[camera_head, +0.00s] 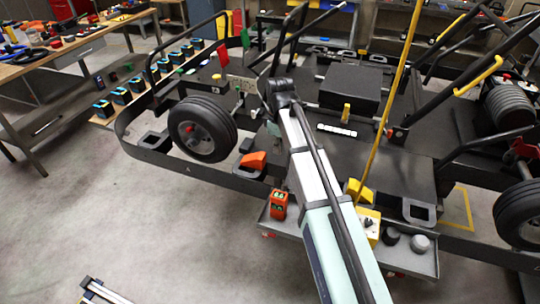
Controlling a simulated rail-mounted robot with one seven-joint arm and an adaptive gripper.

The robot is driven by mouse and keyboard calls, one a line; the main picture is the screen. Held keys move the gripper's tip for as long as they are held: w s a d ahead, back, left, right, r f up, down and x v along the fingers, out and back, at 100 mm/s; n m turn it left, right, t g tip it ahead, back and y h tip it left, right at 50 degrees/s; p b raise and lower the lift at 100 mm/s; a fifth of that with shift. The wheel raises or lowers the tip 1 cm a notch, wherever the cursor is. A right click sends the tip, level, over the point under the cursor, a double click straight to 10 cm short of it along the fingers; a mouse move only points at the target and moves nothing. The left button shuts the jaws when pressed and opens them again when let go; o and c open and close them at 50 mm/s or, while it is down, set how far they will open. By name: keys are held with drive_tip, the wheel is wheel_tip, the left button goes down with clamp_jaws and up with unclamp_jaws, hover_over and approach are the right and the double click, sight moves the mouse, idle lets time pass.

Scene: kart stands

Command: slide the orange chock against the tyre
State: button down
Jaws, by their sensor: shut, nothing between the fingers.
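The orange chock (253,160) is a small wedge-shaped block low beside the kart, right of the left-hand tyre (218,117) and a little lower in the picture. A gap shows between chock and tyre; they do not appear to touch. The tyre is black with a grey hub and stands upright. My arm reaches up from the bottom of the picture to a dark joint just right of and above the chock. My gripper cannot be made out; it seems hidden behind the arm, so its place relative to the chock cannot be told.
A dark curved rail (215,178) runs around the tyre. A grey tray (425,262) holds an orange device (278,204), a yellow box (368,226) and round knobs. A yellow pole (395,100) rises right of my arm. The floor at lower left is mostly clear.

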sight(251, 157)
drive_tip(key=a+f+p, duration=0.1)
drive_tip(key=f, duration=0.2)
drive_tip(key=w+a+f+p, duration=0.1)
drive_tip(key=f+p, duration=0.1)
drive_tip(key=f, duration=0.1)
drive_tip(key=a+f+p, duration=0.1)
drive_tip(key=f, duration=0.2)
drive_tip(key=shift+w+a+f, duration=0.3)
drive_tip(key=shift+a+f, duration=0.05)
drive_tip(key=shift+a, duration=0.15)
drive_tip(key=w+a, duration=0.1)
drive_tip(key=a, duration=0.3)
drive_tip(key=w+a, duration=0.1)
drive_tip(key=shift+w+a, duration=0.35)
drive_tip(key=shift+a, duration=0.05)
